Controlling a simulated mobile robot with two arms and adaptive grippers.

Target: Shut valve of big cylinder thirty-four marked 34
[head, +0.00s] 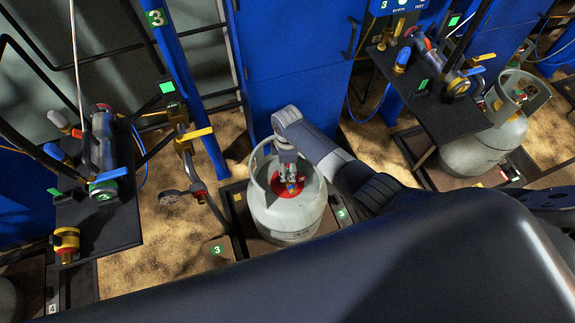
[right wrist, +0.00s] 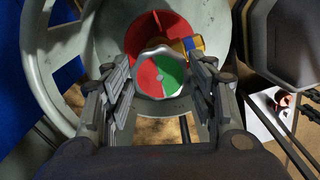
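A grey gas cylinder (head: 288,227) stands upright on a dark platform in the middle of the head view. Its number is not legible. My right gripper (head: 289,180) points down into the open collar at its top. In the right wrist view, the collar (right wrist: 97,38) curves around a round valve knob (right wrist: 161,73) with a red and green face. The fingers of my right gripper (right wrist: 162,80) are spread, one on each side of the knob. I cannot tell whether they touch it. My left gripper is not in view.
A yellow-handled filling hose (head: 190,137) hangs left of the cylinder. A dark bench with a valve assembly (head: 104,140) stands further left. Another grey cylinder (head: 478,150) stands at the right, beside a dark bench (head: 437,112). Blue cabinets (head: 290,50) stand behind.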

